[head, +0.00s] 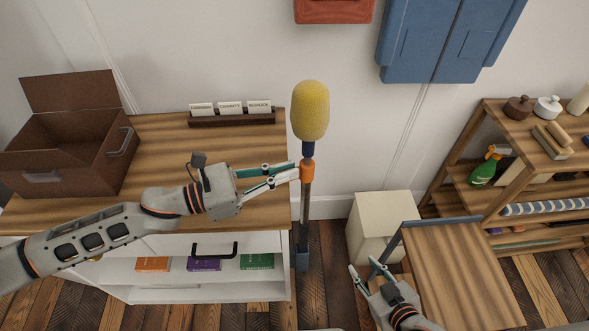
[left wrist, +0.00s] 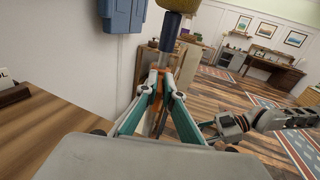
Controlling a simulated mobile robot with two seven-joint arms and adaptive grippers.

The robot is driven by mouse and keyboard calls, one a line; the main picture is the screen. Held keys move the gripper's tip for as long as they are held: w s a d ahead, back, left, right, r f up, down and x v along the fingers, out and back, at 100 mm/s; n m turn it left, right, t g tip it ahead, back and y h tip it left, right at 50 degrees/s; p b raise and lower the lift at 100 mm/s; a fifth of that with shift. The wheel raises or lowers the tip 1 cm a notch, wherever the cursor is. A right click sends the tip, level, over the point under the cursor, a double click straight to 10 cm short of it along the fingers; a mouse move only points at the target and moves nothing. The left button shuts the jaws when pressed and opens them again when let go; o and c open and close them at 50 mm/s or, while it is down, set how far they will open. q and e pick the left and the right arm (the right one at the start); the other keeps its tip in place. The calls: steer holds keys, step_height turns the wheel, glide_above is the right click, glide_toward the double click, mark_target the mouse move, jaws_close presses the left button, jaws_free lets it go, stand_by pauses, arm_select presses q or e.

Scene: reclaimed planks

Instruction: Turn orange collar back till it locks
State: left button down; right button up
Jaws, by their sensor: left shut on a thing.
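The orange collar (head: 306,171) sits on an upright pole (head: 304,220) just below a dark blue sleeve (head: 308,149) and a yellow sponge-like head (head: 310,111). My left gripper (head: 303,172) reaches in from the left and is shut on the collar. In the left wrist view the collar (left wrist: 155,80) shows between the fingers, partly hidden by them. The pole's foot (head: 302,261) is blue and stands by the floor. My right gripper (head: 363,273) is low, right of the pole and away from the collar. Its two fingers are apart with nothing between them.
A wooden-topped white cabinet (head: 166,211) stands left of the pole, with an open brown box (head: 75,150) and a card rack (head: 232,119) on top. A cream bin (head: 378,222) and wooden table (head: 460,265) stand right. Blue wall cabinets (head: 440,40) hang above.

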stand_by(0.4)
arm_select(q)
steer(key=n+t, duration=0.1)
steer(key=s+n+t+y+p, duration=0.1)
steer(key=t, duration=0.1)
steer(key=shift+d, duration=0.2)
steer(key=shift+s+d+n+t+y, duration=0.15)
steer(key=shift+s+n+t+y, duration=0.1)
steer(key=shift+n+t+y, duration=0.55)
steer(key=shift+s+d+t+p, duration=0.15)
steer(key=shift+t+p, duration=0.15)
steer(key=shift+n+t+y, duration=0.4)
